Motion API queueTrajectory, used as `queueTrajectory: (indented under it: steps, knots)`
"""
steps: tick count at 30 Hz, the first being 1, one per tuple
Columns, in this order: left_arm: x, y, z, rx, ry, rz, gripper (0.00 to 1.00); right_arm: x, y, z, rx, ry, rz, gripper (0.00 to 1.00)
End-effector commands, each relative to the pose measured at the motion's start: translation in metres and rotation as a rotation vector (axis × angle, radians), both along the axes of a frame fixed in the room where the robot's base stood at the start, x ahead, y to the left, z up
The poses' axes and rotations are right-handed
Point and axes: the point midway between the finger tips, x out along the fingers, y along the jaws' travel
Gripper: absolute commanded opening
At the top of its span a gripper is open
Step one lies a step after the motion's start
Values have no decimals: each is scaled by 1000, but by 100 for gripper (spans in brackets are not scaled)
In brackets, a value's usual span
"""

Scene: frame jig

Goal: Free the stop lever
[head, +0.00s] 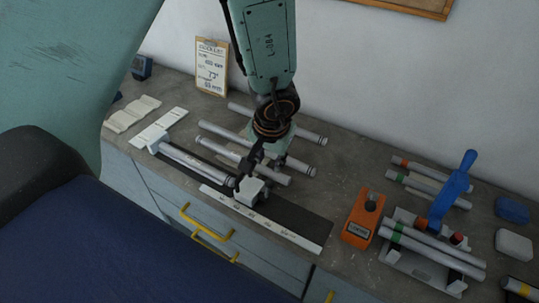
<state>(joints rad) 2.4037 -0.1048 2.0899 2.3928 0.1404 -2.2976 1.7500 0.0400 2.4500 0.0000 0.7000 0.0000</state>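A measuring jig lies along the front of the bench, with a dark rail (295,219) and a white scale strip (268,219). A pale stop block (251,190) sits on the rail. A grey tube (195,165) lies in the jig between a pale end block at its left end and the stop. My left gripper (243,180) reaches down from above, its dark fingers at the stop block and the tube's right end. The stop lever cannot be told apart from the fingers. Contact and finger opening are unclear. My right gripper is out of view.
Several loose grey tubes (305,133) lie behind the jig. To the right are an orange block (363,218), a blue-handled clamp (452,190) and a fixture holding tubes (420,243). A clipboard (211,66) leans on the wall. Yellow drawer handles (208,231) project in front.

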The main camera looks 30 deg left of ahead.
Motion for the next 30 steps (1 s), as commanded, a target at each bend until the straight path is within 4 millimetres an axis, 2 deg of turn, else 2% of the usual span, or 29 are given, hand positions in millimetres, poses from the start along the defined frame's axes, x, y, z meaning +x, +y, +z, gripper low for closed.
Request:
queueTrajectory:
  steps: [8,30]
  knots:
    - [0,-1,7,-2,0,-2,33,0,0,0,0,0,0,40]
    - [-1,-1,7,-2,1,-2,33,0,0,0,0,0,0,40]
